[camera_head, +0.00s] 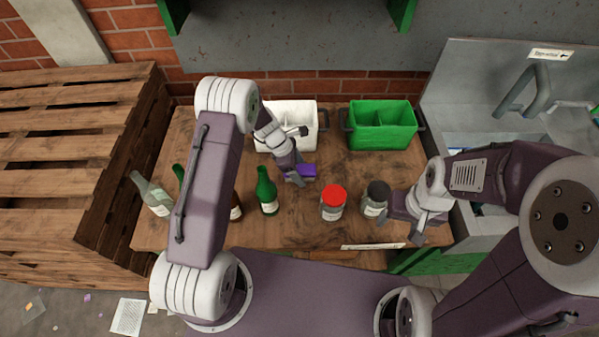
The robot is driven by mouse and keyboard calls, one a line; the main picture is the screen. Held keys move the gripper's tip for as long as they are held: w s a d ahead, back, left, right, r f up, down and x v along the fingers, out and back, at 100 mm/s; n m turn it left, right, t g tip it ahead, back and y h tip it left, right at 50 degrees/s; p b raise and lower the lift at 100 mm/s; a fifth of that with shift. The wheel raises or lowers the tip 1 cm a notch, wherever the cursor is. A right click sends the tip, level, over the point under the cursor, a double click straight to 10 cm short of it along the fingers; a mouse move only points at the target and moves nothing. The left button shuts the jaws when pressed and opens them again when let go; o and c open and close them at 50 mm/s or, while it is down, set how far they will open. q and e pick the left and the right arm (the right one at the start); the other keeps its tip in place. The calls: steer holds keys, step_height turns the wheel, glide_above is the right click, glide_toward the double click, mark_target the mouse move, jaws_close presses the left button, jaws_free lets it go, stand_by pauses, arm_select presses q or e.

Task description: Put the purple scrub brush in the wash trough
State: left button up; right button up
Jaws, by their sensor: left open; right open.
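The purple scrub brush (308,170) lies on the wooden table in front of the white bin, partly hidden by my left gripper. My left gripper (297,180) is open at the brush's left side; I cannot tell whether the brush is between its fingers. The wash trough (456,90) is the grey metal basin with a tap at the right; my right arm hides part of it. My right gripper (418,236) is open and empty near the table's right edge, beside the dark-lidded jar.
A white bin (277,148) and a green bin (382,138) stand at the table's back. A green bottle (266,192), a red-lidded jar (333,204), a dark-lidded jar (375,199) and a clear bottle (153,194) stand on the table. Wooden pallets (70,150) are stacked at left.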

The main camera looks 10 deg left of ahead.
mark_target(307, 169)
arm_select(q)
steer(key=shift+f, duration=0.25)
steer(key=c, duration=1.5)
steer(key=shift+w+r, duration=0.1)
steer(key=shift+r, duration=0.35)
steer(key=r, duration=0.4)
steer(key=shift+d+r, duration=0.1)
steer(key=shift+d, duration=0.3)
steer(key=s+d+r, duration=0.2)
steer(key=d+r, duration=0.4)
steer(key=d, duration=0.4)
steer(key=shift+s+d+r, duration=0.25)
steer(key=shift+s+d, duration=0.05)
steer(key=shift+s, duration=0.05)
